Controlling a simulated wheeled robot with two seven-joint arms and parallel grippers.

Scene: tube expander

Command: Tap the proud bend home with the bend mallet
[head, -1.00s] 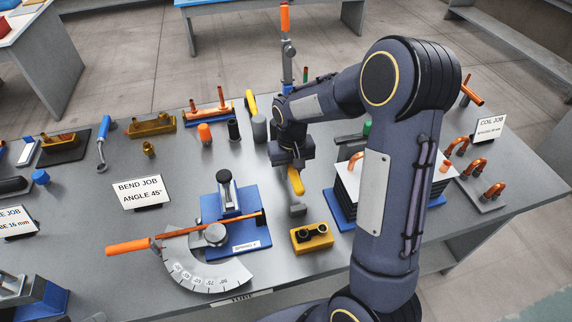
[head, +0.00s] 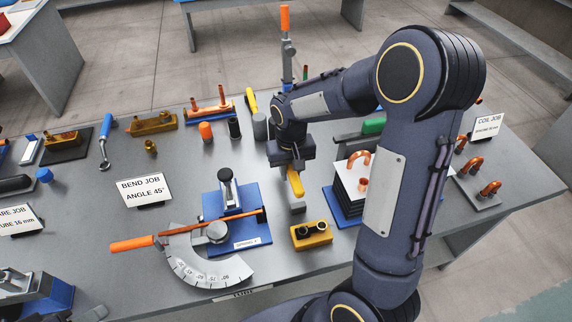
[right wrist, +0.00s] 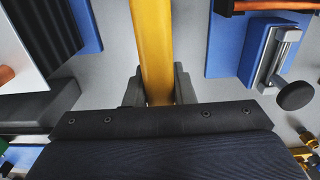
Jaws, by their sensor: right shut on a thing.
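The mallet has a yellow handle (head: 295,182) and a grey block head (head: 297,206). My right gripper (head: 291,164) is shut on the handle, which also shows between the fingers in the right wrist view (right wrist: 153,50). I cannot tell whether the head touches the table. To its right is the coil block, a dark finned stack with a white top plate (head: 346,185) on a blue base. A copper bend (head: 358,158) stands up from it, with another copper end (head: 362,184) nearer. My right forearm hides the block's right side. My left gripper is out of view.
A yellow block with two dark holes (head: 312,235) lies just in front of the mallet. The tube bender on its blue base (head: 246,197) is to the left. Loose copper bends (head: 489,188) sit on a grey plate at right, near a coil job card (head: 489,122).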

